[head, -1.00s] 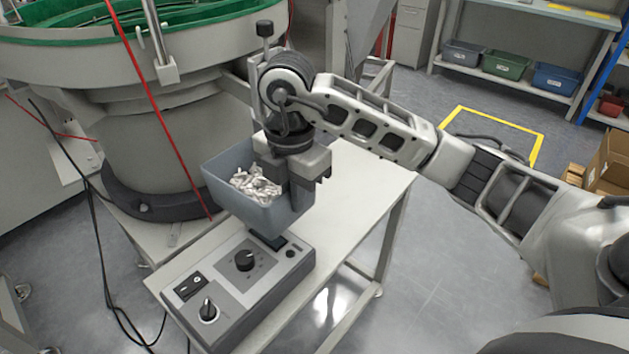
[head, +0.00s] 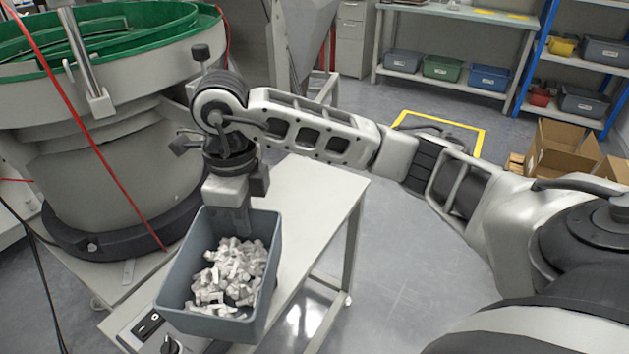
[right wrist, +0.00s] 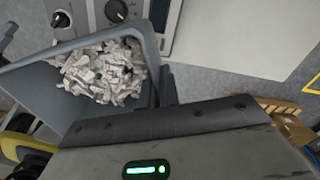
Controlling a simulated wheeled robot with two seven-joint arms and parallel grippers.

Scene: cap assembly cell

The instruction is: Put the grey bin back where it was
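The grey bin (head: 212,327) holds many small white-grey parts (head: 228,272). It hangs from my right gripper (head: 238,222) in the head view, over the near end of the white table and the control box. My right gripper is shut on the bin's far wall. The right wrist view shows the bin (right wrist: 35,95) too, with the fingers (right wrist: 160,92) at its rim and the parts inside. The bin looks roughly level. My left gripper is in neither view.
The control box (head: 143,328) with switches and knobs is partly hidden under the bin. The white table (head: 315,200) is clear to the right. A green-topped bowl feeder (head: 110,150) stands at left. Shelves behind hold blue (head: 489,78), green and grey bins; cardboard boxes (head: 562,148) stand at right.

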